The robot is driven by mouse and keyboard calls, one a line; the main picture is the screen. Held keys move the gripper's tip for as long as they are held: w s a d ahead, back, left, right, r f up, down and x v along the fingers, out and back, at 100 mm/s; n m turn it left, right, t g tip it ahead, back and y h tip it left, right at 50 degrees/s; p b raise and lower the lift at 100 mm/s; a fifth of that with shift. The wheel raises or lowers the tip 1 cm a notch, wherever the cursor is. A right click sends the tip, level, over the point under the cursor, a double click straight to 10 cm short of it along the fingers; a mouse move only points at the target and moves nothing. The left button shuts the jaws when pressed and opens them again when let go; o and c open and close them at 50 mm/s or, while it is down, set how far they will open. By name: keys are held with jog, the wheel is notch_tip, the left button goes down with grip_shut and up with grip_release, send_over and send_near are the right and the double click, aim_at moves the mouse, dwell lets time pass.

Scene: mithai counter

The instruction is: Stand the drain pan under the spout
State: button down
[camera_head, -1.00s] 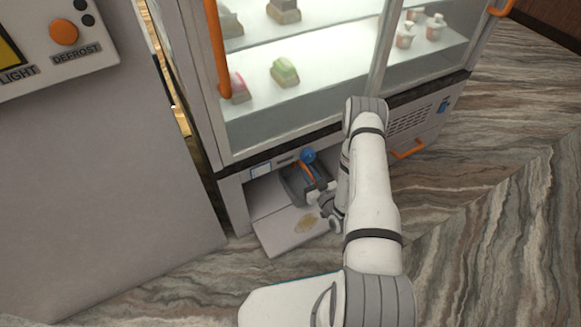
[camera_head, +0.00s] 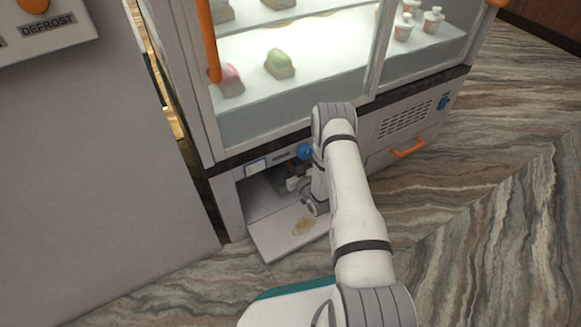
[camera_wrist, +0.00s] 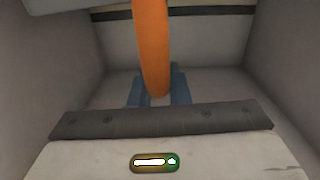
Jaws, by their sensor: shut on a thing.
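The drain pan (camera_head: 286,188) is a dark grey shape inside the low compartment under the display case in the head view, mostly hidden by my arm and the shadow. Its orange handle (camera_wrist: 152,45) fills the upper middle of the wrist view. My gripper (camera_wrist: 158,95) is shut on this handle, with a blue finger on each side. In the head view my gripper (camera_head: 297,184) is at the compartment mouth, partly behind my wrist. A blue knob (camera_head: 305,152) sits above the opening. I cannot make out the spout or whether the pan is under it.
A pale panel (camera_head: 278,238) with a yellowish stain (camera_head: 303,226) lies in front of the compartment. Compartment walls (camera_wrist: 285,80) enclose my gripper closely. A vented panel with an orange handle (camera_head: 408,148) is to the right. Marbled floor (camera_head: 480,190) is open at the right.

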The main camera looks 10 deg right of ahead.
jog(key=shift+w+f, duration=0.2)
jog(key=shift+f, duration=0.3)
jog(key=shift+r, duration=0.15)
jog(key=c, duration=1.4)
grip_release()
jog(key=shift+o, duration=0.2)
jog(key=shift+s, duration=0.1)
jog(key=p+v, duration=0.5)
jog(key=v, duration=0.6)
jog(key=shift+s, duration=0.4)
